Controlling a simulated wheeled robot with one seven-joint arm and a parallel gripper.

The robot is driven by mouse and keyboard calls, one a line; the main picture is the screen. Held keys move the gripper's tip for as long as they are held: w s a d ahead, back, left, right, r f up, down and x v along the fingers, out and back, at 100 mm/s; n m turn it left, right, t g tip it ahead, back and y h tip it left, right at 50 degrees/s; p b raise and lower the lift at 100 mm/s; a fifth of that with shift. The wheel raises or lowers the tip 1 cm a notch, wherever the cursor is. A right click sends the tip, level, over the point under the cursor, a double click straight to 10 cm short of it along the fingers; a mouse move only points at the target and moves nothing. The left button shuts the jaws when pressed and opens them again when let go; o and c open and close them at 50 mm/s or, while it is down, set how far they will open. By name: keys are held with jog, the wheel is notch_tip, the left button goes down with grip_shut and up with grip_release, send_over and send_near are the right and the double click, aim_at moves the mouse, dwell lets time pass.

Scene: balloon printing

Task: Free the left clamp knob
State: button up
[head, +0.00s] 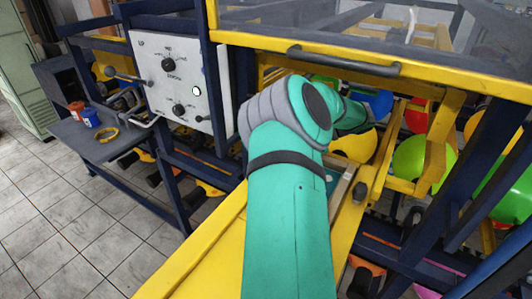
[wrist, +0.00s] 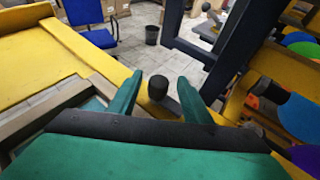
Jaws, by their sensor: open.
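A dark rounded clamp knob (wrist: 157,88) stands on a yellow rail in the wrist view. A short dark lever extends from its base to the right. My gripper (wrist: 160,84) is open, with one green finger on each side of the knob. A gap shows between each finger and the knob, and I cannot tell whether either touches it. In the head view my green arm hides my gripper. A dark knob (head: 360,191) shows on the yellow frame right of my arm there. I cannot tell whether it is the same knob.
A white control panel (head: 178,75) with dials stands left in the head view. A side shelf (head: 90,138) holds small cups and a yellow ring. Coloured balloons lie behind the yellow frame at right. Dark blue posts (wrist: 243,45) rise right of my gripper in the wrist view.

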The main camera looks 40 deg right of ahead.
jog(key=v, duration=0.6)
jog(key=shift+s+f, duration=0.1)
jog(key=shift+f, duration=0.1)
jog(key=shift+a, duration=0.1)
jog(key=shift+a, duration=0.1)
jog(key=x, duration=0.7)
jog(key=shift+w+a, duration=0.25)
jog(key=shift+w, duration=0.1)
jog(key=shift+d, duration=0.1)
